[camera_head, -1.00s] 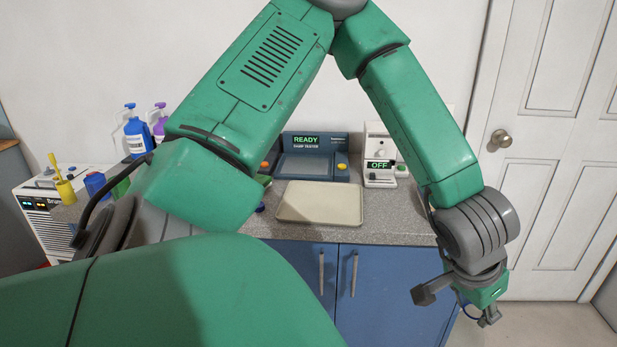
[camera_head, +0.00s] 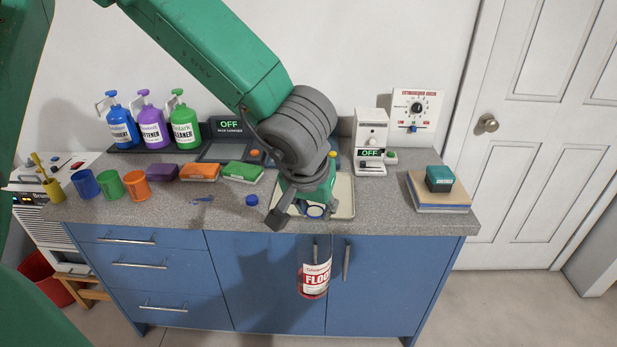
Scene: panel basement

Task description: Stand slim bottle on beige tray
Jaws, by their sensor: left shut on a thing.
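The beige tray (camera_head: 345,196) lies on the grey counter, partly hidden behind my left gripper. My left gripper (camera_head: 316,214) comes down in front of the tray, shut on the slim bottle (camera_head: 314,280). The bottle has a white label with red print that reads "FLOO", and reddish contents. It hangs upright below the gripper, in front of the blue cabinet doors in this view. Its upper part and the fingers' grip on it are hard to make out. My right gripper is not in view.
Behind the tray stand a device reading OFF (camera_head: 371,145) and a mostly hidden tester. Left are a green box (camera_head: 243,172), a blue cap (camera_head: 252,200), coloured cups (camera_head: 108,184) and pump bottles (camera_head: 151,122). Books with a teal box (camera_head: 440,179) lie right. Counter between tray and books is clear.

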